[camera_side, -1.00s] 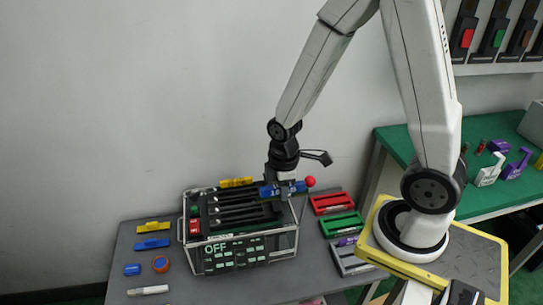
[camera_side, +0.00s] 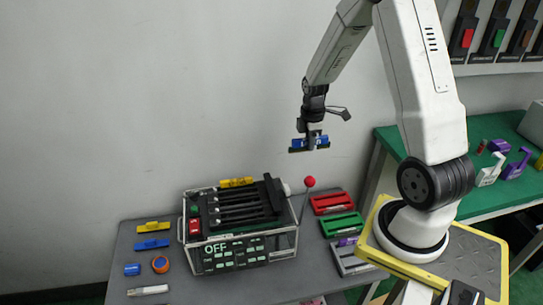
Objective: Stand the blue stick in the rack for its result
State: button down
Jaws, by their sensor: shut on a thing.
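My gripper (camera_side: 312,147) is shut on the blue stick (camera_side: 324,141), which lies level across the jaws, high above the table. The jaws hide its middle, and a dark strip shows along its underside. The machine (camera_side: 240,225) below has a dark slotted top and a display reading OFF. Its lever with a red ball (camera_side: 309,182) stands upright at its right side. To its right lie a red rack (camera_side: 331,203), a green rack (camera_side: 342,225) and a grey rack (camera_side: 352,265) with a purple piece. I cannot tell which rack matches the result.
A yellow piece (camera_side: 153,227), a blue piece (camera_side: 151,245), a small blue block (camera_side: 132,269), an orange-rimmed round item (camera_side: 160,264) and a white tube (camera_side: 148,290) lie on the table left of the machine. A yellow piece (camera_side: 236,183) is at the machine's back.

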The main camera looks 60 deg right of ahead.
send_over(335, 200)
jog(key=s+a, duration=0.1)
jog(key=a, duration=0.2)
notch_tip(335, 200, down, 27)
jog(key=shift+w+f, duration=0.15)
jog(key=shift+f, duration=0.05)
jog(key=shift+d+f, duration=0.1)
jog(key=shift+f, duration=2.75)
jog(key=shift+f, duration=1.2)
jog(key=shift+c, duration=2.4)
grip_release()
jog(key=shift+r, duration=0.15)
